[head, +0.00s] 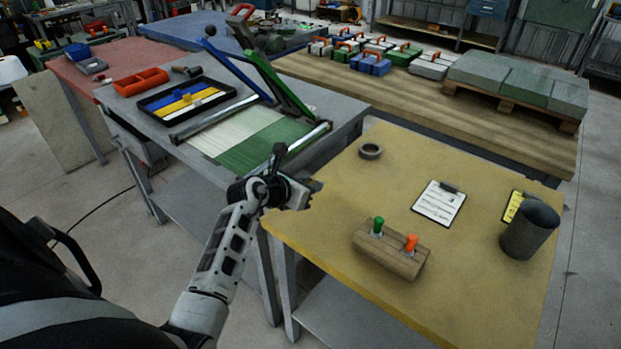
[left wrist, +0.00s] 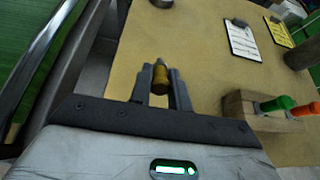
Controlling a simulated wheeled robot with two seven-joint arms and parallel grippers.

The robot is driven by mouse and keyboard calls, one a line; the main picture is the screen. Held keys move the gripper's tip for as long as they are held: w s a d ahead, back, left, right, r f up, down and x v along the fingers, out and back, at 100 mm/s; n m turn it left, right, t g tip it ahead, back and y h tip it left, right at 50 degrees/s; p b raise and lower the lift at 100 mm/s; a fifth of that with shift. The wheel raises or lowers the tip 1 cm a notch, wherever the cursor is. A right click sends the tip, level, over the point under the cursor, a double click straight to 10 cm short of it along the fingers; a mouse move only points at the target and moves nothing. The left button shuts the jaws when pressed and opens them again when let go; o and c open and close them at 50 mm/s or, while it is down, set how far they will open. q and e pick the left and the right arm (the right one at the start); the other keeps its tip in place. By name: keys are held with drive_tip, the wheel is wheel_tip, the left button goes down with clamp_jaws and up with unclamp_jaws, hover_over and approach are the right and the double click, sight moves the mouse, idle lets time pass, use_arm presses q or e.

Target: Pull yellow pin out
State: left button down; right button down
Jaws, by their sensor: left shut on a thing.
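My left gripper (head: 306,192) is above the left edge of the tan table. In the left wrist view the gripper (left wrist: 160,88) is shut on a yellow pin (left wrist: 160,78), which has a grey tip and sits between the two fingers. The pin is clear of the wooden block (head: 388,257), which stands to the right on the tan table. A green pin (head: 378,226) and an orange pin (head: 411,243) stand upright in the block. The block also shows in the left wrist view (left wrist: 236,104). I cannot make out the yellow pin in the head view.
The tan table (head: 335,250) also bears a tape roll (head: 371,151), a clipboard (head: 439,203), a yellow card (head: 513,206) and a dark cup (head: 529,230). To the left, a grey bench holds a green-framed press (head: 275,85) and a tray (head: 187,101).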

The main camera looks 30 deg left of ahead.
use_arm(q)
drive_tip(key=shift+f+b, duration=0.85)
drive_tip(key=shift+f, duration=1.45)
drive_tip(key=c, duration=1.2)
unclamp_jaws()
drive_tip(key=shift+c, duration=0.2)
drive_tip(key=shift+s, duration=0.1)
drive_tip(key=v, duration=1.5)
drive_tip(key=shift+s+r, duration=0.25)
drive_tip(key=shift+s, duration=0.05)
